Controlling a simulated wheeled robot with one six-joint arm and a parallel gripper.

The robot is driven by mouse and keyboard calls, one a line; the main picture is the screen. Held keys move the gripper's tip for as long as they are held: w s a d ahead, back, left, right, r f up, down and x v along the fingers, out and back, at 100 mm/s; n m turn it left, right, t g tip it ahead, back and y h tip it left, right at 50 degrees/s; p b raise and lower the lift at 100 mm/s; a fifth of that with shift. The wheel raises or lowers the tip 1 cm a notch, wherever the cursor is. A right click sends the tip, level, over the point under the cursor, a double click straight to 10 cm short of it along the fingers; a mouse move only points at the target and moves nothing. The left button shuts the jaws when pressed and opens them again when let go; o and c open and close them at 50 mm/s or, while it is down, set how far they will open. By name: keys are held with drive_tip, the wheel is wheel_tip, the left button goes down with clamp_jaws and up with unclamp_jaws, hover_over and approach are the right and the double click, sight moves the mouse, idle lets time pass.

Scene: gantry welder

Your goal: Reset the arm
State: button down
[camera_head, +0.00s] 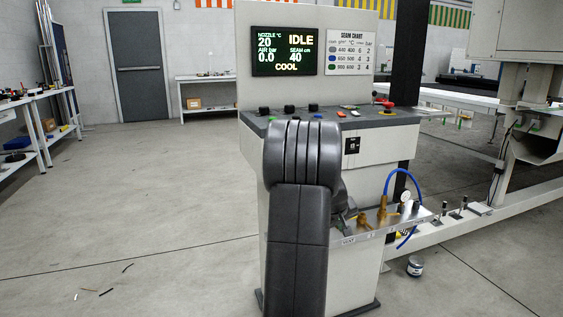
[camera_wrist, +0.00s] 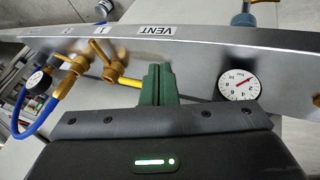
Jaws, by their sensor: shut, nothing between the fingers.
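My arm (camera_head: 298,210) stands raised in front of the control console in the head view and covers part of it. In the wrist view my gripper (camera_wrist: 157,84) shows as two green fingers shut together with nothing between them. The fingers reach toward a metal valve panel (camera_wrist: 205,45) with a label reading VENT. Two brass valves (camera_wrist: 108,62) sit left of the fingers and a white gauge (camera_wrist: 239,85) sits right of them. I cannot tell whether the fingertips touch the panel. In the head view my arm hides most of the gripper.
The console screen (camera_head: 285,51) reads IDLE, COOL, nozzle 20, air 0.0 and seam 40. Knobs and a red button (camera_head: 384,102) line the desk. A blue hose (camera_head: 403,172) loops above the valve panel. A can (camera_head: 415,266) stands on the floor. Floor at left is mostly clear.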

drive_tip(key=shift+s+a+r, duration=0.1)
drive_tip(key=shift+a, duration=0.35)
drive_tip(key=shift+s+a+r, duration=0.1)
drive_tip(key=shift+a, duration=0.3)
drive_tip(key=shift+s+a+r+p, duration=0.25)
drive_tip(key=shift+s+a+p, duration=0.05)
drive_tip(key=shift+a, duration=0.2)
drive_tip(key=shift+s+a+r+p, duration=0.25)
drive_tip(key=shift+a+p, duration=0.05)
drive_tip(key=shift+a, duration=0.2)
drive_tip(key=shift+s+a+r, duration=0.2)
drive_tip(key=shift+s+r, duration=0.1)
drive_tip(key=shift+r, duration=0.05)
